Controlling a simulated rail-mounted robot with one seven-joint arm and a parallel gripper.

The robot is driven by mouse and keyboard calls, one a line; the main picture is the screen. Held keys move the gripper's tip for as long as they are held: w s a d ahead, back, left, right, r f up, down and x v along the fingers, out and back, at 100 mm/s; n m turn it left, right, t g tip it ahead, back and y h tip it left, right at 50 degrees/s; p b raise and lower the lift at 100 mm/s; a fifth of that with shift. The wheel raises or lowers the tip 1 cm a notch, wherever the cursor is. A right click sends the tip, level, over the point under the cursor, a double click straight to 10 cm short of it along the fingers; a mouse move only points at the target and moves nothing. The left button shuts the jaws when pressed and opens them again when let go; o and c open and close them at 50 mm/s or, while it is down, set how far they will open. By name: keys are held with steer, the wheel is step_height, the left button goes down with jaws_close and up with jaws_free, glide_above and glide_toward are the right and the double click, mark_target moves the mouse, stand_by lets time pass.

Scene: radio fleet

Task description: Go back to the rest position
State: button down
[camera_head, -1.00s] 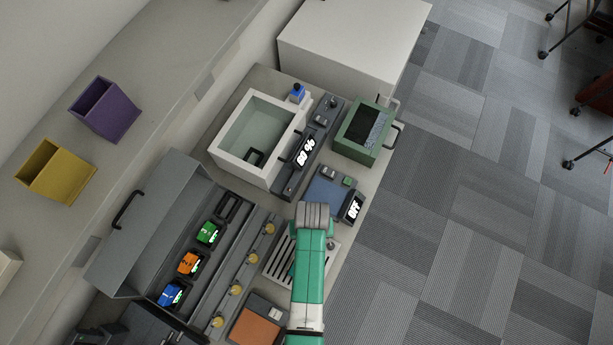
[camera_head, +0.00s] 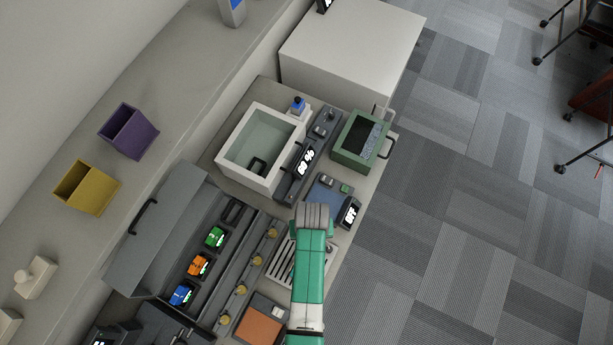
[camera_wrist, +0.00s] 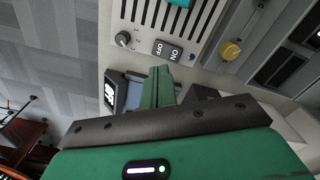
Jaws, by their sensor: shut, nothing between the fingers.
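My gripper (camera_wrist: 160,84) shows in the wrist view as green fingers close together, with nothing visible between them. It is near the switch panel with the ON/OFF rocker (camera_wrist: 168,50). In the head view my green and white arm comes in from the bottom, and its grey end (camera_head: 313,214) is above the bench beside the slotted panel (camera_head: 285,258). The fingers are hidden beneath the arm in that view.
A white-rimmed basin (camera_head: 225,160), a green bin (camera_head: 348,158) and a blue device with a display (camera_head: 349,213) stand nearby. An open grey case (camera_head: 158,232) holds green, orange and blue radios. The carpeted floor at right is clear near the bench.

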stand_by(0.4)
steer(key=w+r+t, duration=0.5)
steer(key=w+r, duration=0.8)
steer(key=r, duration=0.3)
steer(key=w+r+t+p, duration=0.1)
steer(key=w+r+t, duration=0.25)
steer(key=r, duration=0.75)
steer(key=w+r+t, duration=0.3)
steer(key=w+r, duration=0.1)
steer(key=r, duration=0.6)
step_height(320, 180, up, 15)
steer(key=t, duration=0.4)
steer(key=s+r+t, duration=0.4)
steer(key=s+r, duration=0.4)
steer(key=r, duration=0.6)
steer(key=s+r+m+t+p, duration=0.1)
steer(key=s+r+t, duration=0.4)
steer(key=s+r, duration=0.4)
step_height(320, 180, up, 6)
steer(key=shift+s+a+r, duration=0.15)
steer(key=shift+a+r, duration=0.1)
